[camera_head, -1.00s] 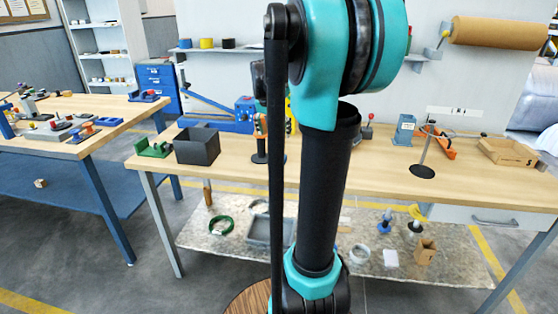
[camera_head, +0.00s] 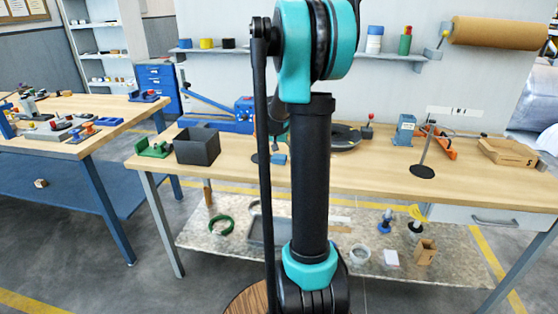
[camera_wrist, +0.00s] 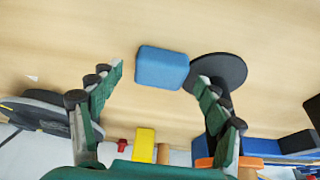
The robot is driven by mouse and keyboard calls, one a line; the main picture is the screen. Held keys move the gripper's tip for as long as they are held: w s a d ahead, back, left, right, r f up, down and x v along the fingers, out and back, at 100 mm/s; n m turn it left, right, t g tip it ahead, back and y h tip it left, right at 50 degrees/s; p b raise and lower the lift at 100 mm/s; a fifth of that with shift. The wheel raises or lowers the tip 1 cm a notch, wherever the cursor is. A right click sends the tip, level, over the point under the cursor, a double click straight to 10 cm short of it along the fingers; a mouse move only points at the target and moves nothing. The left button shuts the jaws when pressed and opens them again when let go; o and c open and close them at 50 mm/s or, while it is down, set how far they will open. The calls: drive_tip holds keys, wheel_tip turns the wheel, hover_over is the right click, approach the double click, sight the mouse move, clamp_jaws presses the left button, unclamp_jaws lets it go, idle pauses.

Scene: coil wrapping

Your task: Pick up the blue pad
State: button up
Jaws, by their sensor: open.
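The blue pad (camera_wrist: 162,67) is a small rounded block lying on the wooden tabletop in the wrist view. It also shows in the head view as a small blue shape (camera_head: 278,159) beside my arm. My gripper (camera_wrist: 158,80) is open, with green-padded fingers spread on either side of the pad's near edge. The pad lies between and slightly beyond the fingertips, and the fingers do not appear to hold it. In the head view my arm hides most of the gripper.
A black round base (camera_wrist: 220,78) lies close to the pad and right finger. A dark disc (camera_wrist: 38,113) is at left, and a yellow block (camera_wrist: 144,142) stands nearer my palm. A dark grey bin (camera_head: 197,147) stands left on the bench. The tabletop beyond the pad is clear.

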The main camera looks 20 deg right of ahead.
drive_tip(key=shift+f, duration=0.2)
drive_tip(key=c, duration=1)
drive_tip(key=shift+r, duration=0.1)
drive_tip(key=shift+c, duration=0.2)
wheel_tip(320, 180, up, 28)
